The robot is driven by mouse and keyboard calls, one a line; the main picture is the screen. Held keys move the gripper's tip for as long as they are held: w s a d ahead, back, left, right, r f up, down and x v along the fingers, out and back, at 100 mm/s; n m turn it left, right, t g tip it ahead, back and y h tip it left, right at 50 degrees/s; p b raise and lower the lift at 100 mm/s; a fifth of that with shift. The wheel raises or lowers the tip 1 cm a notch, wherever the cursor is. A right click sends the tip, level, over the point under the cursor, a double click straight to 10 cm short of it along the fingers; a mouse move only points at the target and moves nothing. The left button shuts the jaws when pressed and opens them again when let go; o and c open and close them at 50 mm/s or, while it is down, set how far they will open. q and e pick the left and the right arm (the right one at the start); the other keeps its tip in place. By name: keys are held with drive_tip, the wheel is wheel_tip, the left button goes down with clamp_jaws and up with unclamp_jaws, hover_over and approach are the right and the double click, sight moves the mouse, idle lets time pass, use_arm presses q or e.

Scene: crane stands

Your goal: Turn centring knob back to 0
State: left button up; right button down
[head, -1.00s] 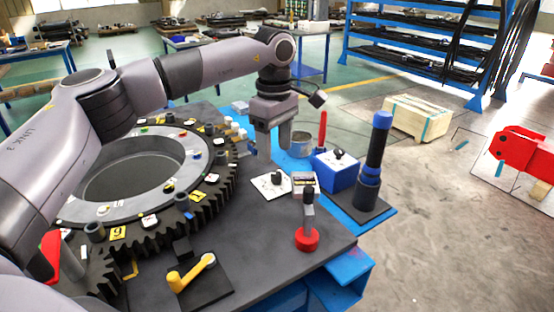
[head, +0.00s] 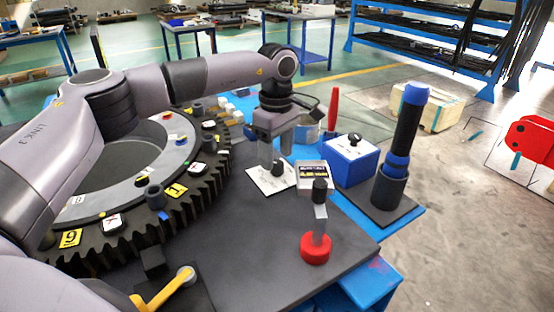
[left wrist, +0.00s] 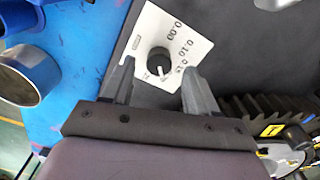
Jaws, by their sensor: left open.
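The centring knob (left wrist: 159,61) is a round black knob with a white pointer line, on a white dial plate (left wrist: 148,27). The plate is marked 0.00, 0.10 and a further value that looks like 0.15. The pointer line lies on the knob's lower side in the left wrist view, away from the 0.00 mark. My left gripper (left wrist: 157,70) is open, with its fingertips at either side of the knob; I cannot tell whether they touch it. In the head view the gripper (head: 277,162) stands low over the plate (head: 262,184), partly hiding the knob. My right gripper is out of view.
A labelled box (head: 314,179) stands just right of the plate, with a blue box (head: 348,168) beyond it. A lever on a red base (head: 316,247) stands in front. The large toothed ring (head: 205,190) is to the left. A metal cup (left wrist: 28,75) is near.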

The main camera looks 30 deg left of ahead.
sight(278, 170)
use_arm(q)
wheel_tip(278, 170, down, 2)
drive_tip(key=shift+f, duration=0.25)
drive_tip(key=c, duration=1)
drive_tip(key=shift+c, duration=0.2)
